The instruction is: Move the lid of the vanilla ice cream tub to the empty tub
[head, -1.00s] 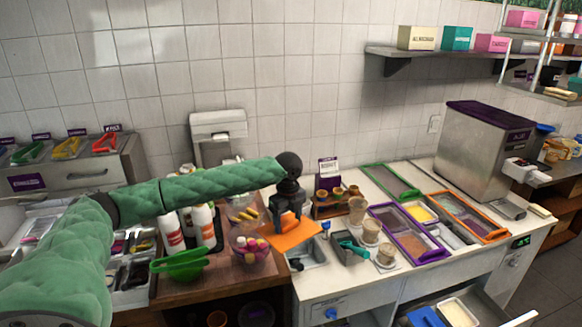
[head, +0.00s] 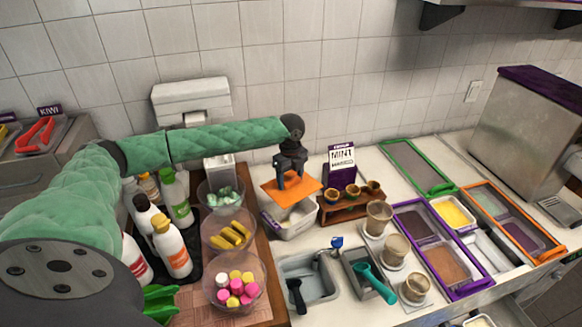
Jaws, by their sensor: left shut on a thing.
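My left gripper (head: 291,182) is shut on an orange, flat, square lid (head: 309,187) near the back of the counter. The lid is tilted and lies over the back part of a pale tub (head: 287,230), whose front shows below it. I cannot tell whether the lid touches the tub, and the lid hides much of the tub's inside. A tub with yellow contents (head: 453,212) sits at the right among the framed tubs. I cannot tell from labels which tub is vanilla. My right gripper is not in view.
Glass bowls of toppings (head: 234,284) and bottles (head: 170,250) stand left of the held lid. A sink (head: 308,277) with a dark scoop lies in front.

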